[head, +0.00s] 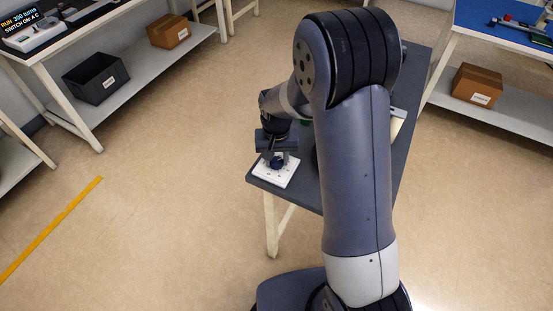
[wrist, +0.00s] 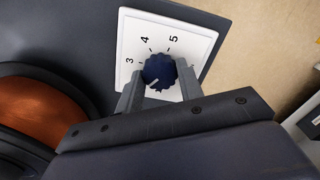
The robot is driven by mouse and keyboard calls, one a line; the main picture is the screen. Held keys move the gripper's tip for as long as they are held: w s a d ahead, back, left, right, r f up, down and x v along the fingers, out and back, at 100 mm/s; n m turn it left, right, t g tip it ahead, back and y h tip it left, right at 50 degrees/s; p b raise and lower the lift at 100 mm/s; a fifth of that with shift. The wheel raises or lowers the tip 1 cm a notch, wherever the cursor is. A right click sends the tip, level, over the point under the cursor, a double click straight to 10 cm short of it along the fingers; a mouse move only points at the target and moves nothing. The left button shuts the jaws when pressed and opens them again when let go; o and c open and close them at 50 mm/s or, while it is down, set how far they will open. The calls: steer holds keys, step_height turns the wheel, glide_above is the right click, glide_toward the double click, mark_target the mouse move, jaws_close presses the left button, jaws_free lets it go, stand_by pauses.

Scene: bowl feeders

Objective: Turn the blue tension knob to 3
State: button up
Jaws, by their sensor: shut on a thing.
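The blue tension knob (wrist: 159,69) sits on a white square dial plate (wrist: 203,44) with the black numbers 3, 4 and 5 showing along its far side. A pale mark shows on the knob's lower left part; I cannot tell for sure which way the pointer faces. My gripper (wrist: 158,75) is shut on the knob, one grey finger on each side. The fingers hide part of the plate and any other numbers there. In the head view the knob (head: 277,162) and plate (head: 286,176) are at the near left corner of a dark table, below my gripper (head: 276,155).
An orange-brown bowl (wrist: 38,112) in a black ring stands left of the plate in the wrist view. The dark table (head: 309,195) ends just beyond the plate. A bench display (head: 28,26) reads "RUN 300 turns SWITCH ON A C".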

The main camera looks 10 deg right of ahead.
mark_target(276, 161)
steer(key=m+b, duration=0.1)
steer(key=m, duration=0.4)
steer(key=shift+m, duration=0.3)
steer(key=m, duration=0.5)
steer(key=shift+b, duration=0.35)
steer(key=shift+m, duration=0.3)
steer(key=o, duration=1)
steer(key=shift+r, duration=0.1)
step_height(276, 161, up, 11)
steer(key=shift+f, duration=0.15)
